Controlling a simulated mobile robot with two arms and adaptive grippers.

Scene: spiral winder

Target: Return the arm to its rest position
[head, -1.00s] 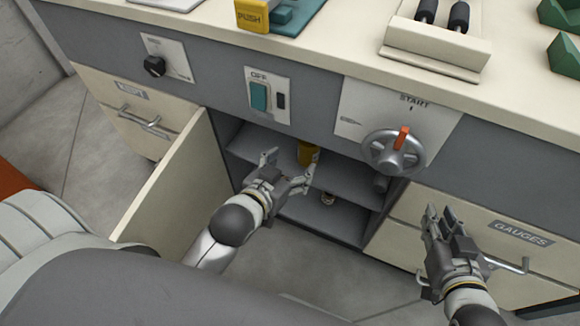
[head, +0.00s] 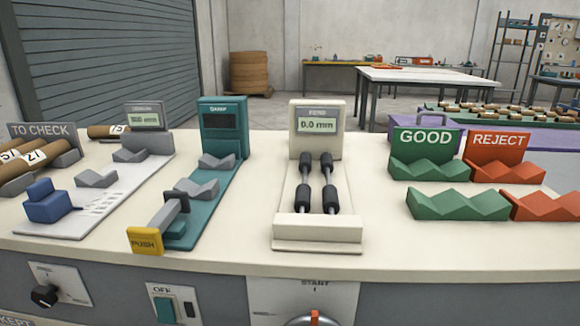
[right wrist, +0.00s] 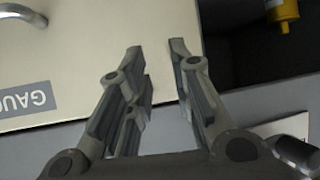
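Neither gripper shows in the head view, which looks over the bench top. In the right wrist view, my right gripper (right wrist: 163,85) has its two fingers apart with nothing between them. It is in front of a cream drawer front (right wrist: 90,60) with a GAUGES label (right wrist: 28,101). A yellow object (right wrist: 283,14) sits in the dark cabinet opening at the upper right of that view. My left gripper is out of view.
The bench (head: 370,240) holds a teal gauge (head: 222,127), a cream gauge with black rollers (head: 316,130), green GOOD racks (head: 428,155), red REJECT racks (head: 500,157) and a TO CHECK rack (head: 42,131). Below are a black knob (head: 44,296) and an OFF switch (head: 165,308).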

